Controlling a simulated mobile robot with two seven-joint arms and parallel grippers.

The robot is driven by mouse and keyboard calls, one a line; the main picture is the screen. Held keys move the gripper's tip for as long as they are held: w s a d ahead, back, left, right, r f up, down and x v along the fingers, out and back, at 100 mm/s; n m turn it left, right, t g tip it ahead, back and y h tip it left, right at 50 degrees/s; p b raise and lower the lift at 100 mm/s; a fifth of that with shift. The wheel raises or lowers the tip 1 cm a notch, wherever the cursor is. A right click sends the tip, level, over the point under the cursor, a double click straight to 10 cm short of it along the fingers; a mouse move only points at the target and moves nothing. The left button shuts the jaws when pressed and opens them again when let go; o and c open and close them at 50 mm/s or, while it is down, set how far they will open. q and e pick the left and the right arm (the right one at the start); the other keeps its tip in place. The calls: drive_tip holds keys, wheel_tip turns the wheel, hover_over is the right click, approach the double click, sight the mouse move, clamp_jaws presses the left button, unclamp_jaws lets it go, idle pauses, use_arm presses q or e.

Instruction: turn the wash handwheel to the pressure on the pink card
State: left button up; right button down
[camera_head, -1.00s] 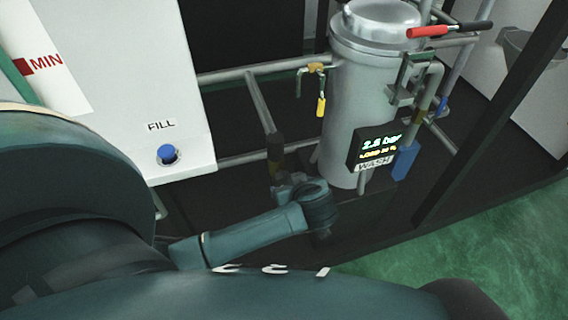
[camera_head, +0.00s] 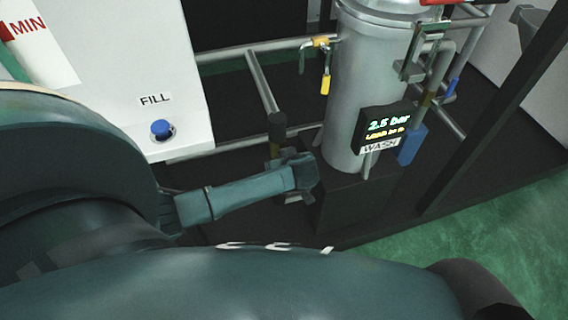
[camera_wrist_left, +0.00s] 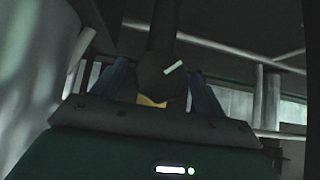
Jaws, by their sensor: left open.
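The WASH display (camera_head: 384,127) on the grey cylindrical vessel (camera_head: 368,90) reads 2.5 bar, with a blurred smaller line below. My left arm reaches in from the left, its wrist low beside the vessel; its gripper is mostly hidden there. In the left wrist view, my left gripper (camera_wrist_left: 158,88) is open, with a finger on each side of a dark round knob (camera_wrist_left: 150,72), probably the wash handwheel. The knob has a white mark and a yellow part beneath. I cannot tell whether the fingers touch it. The pink card and my right gripper are not in view.
A white panel with a blue FILL button (camera_head: 161,129) stands at left. Grey pipes (camera_head: 262,80) run between it and the vessel. A dark post (camera_head: 480,120) stands at right; green floor is clear.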

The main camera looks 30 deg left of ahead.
use_arm(q)
drive_tip(key=shift+w+a+f, duration=0.1)
drive_tip(key=shift+a+f, duration=0.05)
drive_tip(key=shift+f, duration=0.05)
drive_tip(key=c, duration=1)
drive_tip(key=shift+r+p, duration=0.1)
drive_tip(key=shift+p, duration=0.25)
